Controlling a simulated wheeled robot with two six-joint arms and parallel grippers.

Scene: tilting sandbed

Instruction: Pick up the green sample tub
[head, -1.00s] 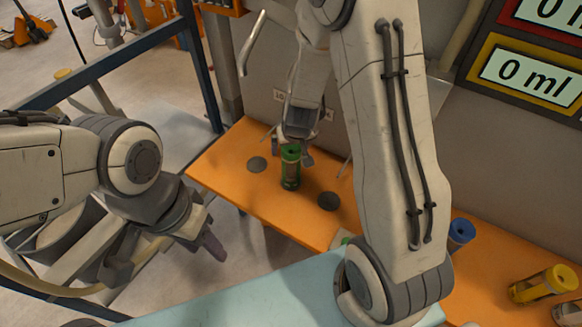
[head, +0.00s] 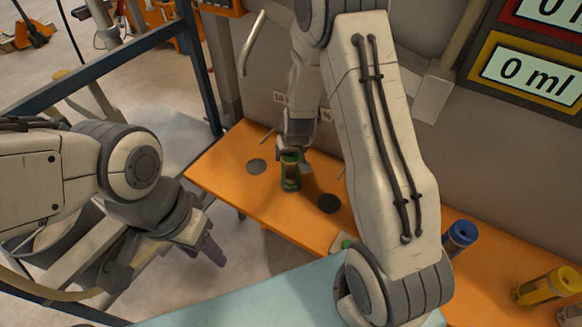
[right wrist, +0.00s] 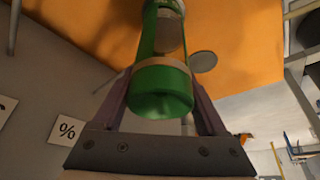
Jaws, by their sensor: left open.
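The green sample tub (head: 290,175) stands upright on the orange bench top. In the right wrist view the tub (right wrist: 162,88) lies between the two fingers (right wrist: 162,112), one on each side of the green cap. Whether they press on it is unclear. My left gripper (head: 212,245) is open and empty, away from the bench at the left.
A blue-capped tub (head: 460,235) and a yellow tub (head: 547,286) stand at the right. A grey wall rises behind the bench.

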